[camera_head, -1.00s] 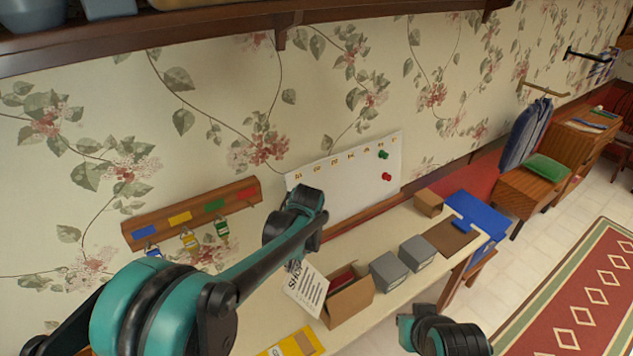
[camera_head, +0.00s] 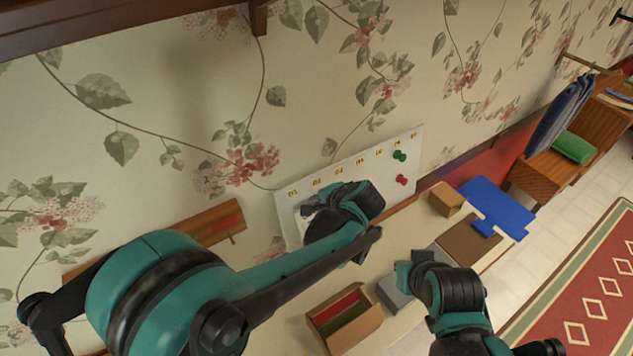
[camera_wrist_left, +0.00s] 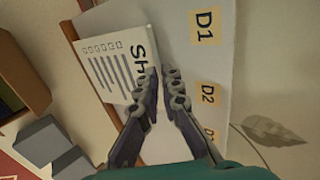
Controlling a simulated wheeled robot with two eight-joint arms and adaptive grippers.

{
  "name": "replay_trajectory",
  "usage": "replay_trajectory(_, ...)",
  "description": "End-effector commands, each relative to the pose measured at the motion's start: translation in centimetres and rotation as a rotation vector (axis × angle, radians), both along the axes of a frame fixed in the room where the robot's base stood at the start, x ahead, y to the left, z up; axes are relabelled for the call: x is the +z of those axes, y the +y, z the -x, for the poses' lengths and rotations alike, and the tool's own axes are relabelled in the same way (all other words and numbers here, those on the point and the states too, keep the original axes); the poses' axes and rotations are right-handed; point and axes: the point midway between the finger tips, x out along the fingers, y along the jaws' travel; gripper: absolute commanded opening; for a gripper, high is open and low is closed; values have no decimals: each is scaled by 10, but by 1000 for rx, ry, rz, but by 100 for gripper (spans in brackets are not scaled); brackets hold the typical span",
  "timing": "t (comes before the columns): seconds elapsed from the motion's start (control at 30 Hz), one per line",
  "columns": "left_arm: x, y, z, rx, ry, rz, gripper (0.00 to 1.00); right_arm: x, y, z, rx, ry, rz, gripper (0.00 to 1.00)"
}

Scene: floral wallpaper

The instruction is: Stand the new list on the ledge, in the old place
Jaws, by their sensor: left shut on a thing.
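The new list is a white card with "Sh" lettering and printed lines (camera_wrist_left: 112,62). In the left wrist view my left gripper (camera_wrist_left: 161,85) is shut on the card's edge. The card is tilted in front of the white board, near the brown ledge (camera_wrist_left: 70,30) along its edge; I cannot tell whether they touch. In the head view my left gripper (camera_head: 312,208) is at the lower left of the white board (camera_head: 350,175); my wrist hides the list.
Green and red pins (camera_head: 400,156) are on the board. Below are an open cardboard box (camera_head: 345,325), a grey box (camera_head: 392,292), a small brown box (camera_head: 446,198) and a blue mat (camera_head: 495,205). A wooden key rack (camera_head: 215,225) is left of the board, partly behind my arm.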

Motion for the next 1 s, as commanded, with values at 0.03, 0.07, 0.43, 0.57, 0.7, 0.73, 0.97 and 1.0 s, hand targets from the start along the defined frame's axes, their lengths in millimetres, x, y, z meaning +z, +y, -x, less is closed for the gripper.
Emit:
replay_trajectory(0.03, 0, 1, -1, -1, -6, -5, 0, -1, 0, 1, 0, 1, 0, 0)
replay_trajectory(0.07, -1, 1, -1, 0, -7, -5, 0, -2, 0, 1, 0, 1, 0, 0)
replay_trajectory(0.43, -25, -2, 3, 1, -7, -4, 0, -17, 0, 1, 0, 1, 0, 0)
replay_trajectory(0.57, -33, -2, 4, 1, -7, -4, 0, -22, 0, 1, 0, 1, 0, 0)
replay_trajectory(0.7, -35, -3, 4, 1, -7, -3, 0, -23, 0, 1, 0, 1, 0, 0)
replay_trajectory(0.73, -35, -3, 4, 1, -7, -3, 0, -23, 0, 1, 0, 1, 0, 0)
replay_trajectory(0.97, -34, -3, 5, 1, -10, -6, 0, -21, 0, 1, 0, 1, 0, 0)
replay_trajectory(1.0, -35, -4, 8, 0, -16, -11, 0, -19, 0, 1, 0, 1, 0, 0)
